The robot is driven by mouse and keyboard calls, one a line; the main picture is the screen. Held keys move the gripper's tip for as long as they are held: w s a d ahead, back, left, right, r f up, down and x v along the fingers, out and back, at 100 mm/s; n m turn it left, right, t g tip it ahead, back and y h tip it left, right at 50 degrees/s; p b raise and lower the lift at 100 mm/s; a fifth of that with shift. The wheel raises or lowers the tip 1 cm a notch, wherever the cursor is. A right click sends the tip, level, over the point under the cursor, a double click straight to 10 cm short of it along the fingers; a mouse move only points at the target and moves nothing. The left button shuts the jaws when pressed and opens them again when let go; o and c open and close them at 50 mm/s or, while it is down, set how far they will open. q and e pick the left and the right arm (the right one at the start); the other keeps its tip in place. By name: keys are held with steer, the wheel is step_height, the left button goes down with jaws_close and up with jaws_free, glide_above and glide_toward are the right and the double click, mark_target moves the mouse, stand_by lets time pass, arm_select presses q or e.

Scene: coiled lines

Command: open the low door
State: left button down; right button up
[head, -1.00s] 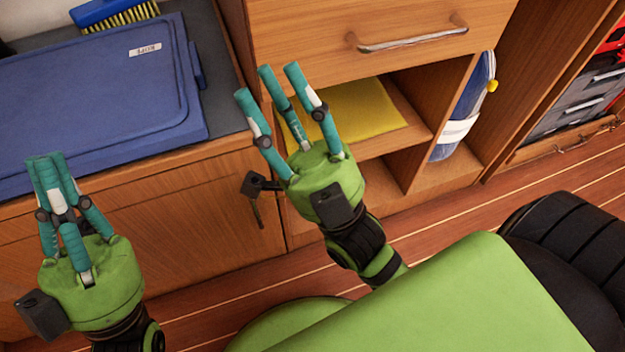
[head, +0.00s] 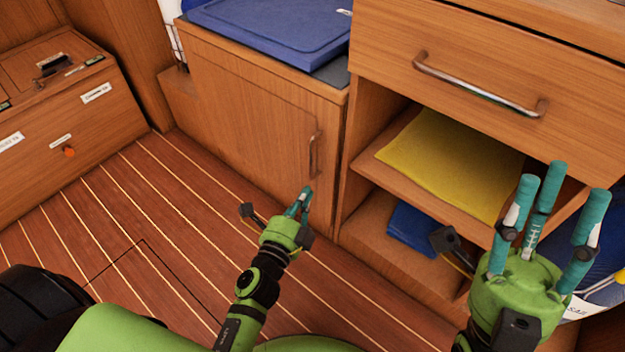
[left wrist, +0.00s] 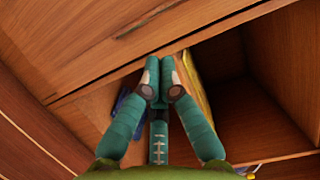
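The low door (head: 250,125) is a wooden cabinet door below the blue lid. It looks shut, flush with its frame. Its upright bar handle (head: 314,155) is near the door's right edge. My left gripper (head: 304,194) is below the handle in the head view, apart from it. Its fingertips also show in the left wrist view (left wrist: 158,80), drawn together with nothing visible between them. My right gripper (head: 560,190) is at the right, before the open shelves, with its fingers spread and empty.
A drawer with a metal handle (head: 480,85) is above open shelves holding a yellow cloth (head: 450,160) and a blue folded item (head: 412,225). A blue lid (head: 275,30) lies on the cabinet top. A wooden locker (head: 70,125) stands at left. The striped floor (head: 130,235) is clear.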

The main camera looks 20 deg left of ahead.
mark_target(325, 156)
arm_select(q)
steer(key=w, duration=0.9)
steer(key=shift+d+b, duration=0.15)
steer(key=shift+b, duration=0.15)
